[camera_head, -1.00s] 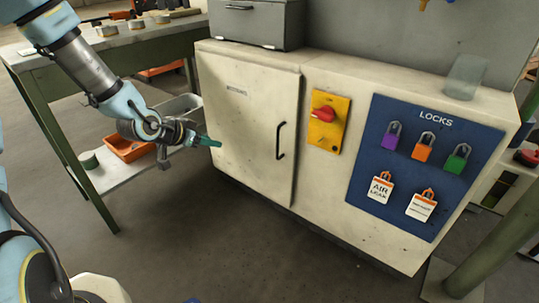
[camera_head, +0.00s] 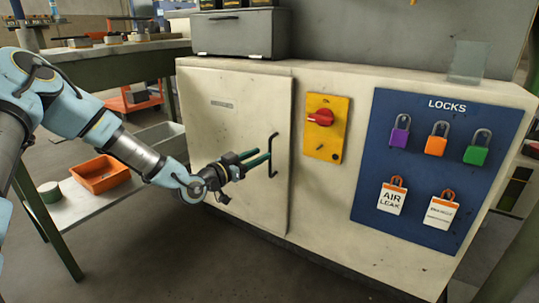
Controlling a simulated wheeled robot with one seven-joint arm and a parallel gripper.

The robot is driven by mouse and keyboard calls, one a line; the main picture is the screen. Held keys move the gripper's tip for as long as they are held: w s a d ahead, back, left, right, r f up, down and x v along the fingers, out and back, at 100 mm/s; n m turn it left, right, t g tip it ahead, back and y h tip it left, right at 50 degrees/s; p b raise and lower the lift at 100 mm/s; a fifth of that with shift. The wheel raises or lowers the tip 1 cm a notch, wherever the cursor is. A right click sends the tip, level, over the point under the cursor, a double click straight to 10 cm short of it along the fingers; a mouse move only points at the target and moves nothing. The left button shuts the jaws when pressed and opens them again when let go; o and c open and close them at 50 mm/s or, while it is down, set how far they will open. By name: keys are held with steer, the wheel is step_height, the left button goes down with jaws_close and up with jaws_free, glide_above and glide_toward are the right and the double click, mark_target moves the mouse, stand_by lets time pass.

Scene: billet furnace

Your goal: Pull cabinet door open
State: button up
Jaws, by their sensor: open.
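The cabinet door (camera_head: 235,115) is a cream panel on the left part of the cabinet, and it looks closed. Its black vertical bar handle (camera_head: 273,155) is near the door's right edge. My gripper (camera_head: 258,158) has green fingers and is open, in front of the door. The fingertips reach the handle from the left, at about its mid-height. I cannot tell whether they touch the handle or lie on both sides of it.
Right of the door are a yellow plate with a red rotary switch (camera_head: 321,117) and a blue lock board (camera_head: 435,165) with padlocks and tags. A grey box (camera_head: 240,34) sits on top. At left stands a workbench (camera_head: 110,58) with an orange bin (camera_head: 100,174) on its lower shelf. Floor in front is clear.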

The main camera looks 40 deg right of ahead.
steer(key=shift+w+d+b, duration=0.15)
steer(key=shift+d+b, duration=0.45)
steer(key=shift+d, duration=2.1)
steer(key=shift+c, duration=0.3)
jaws_close()
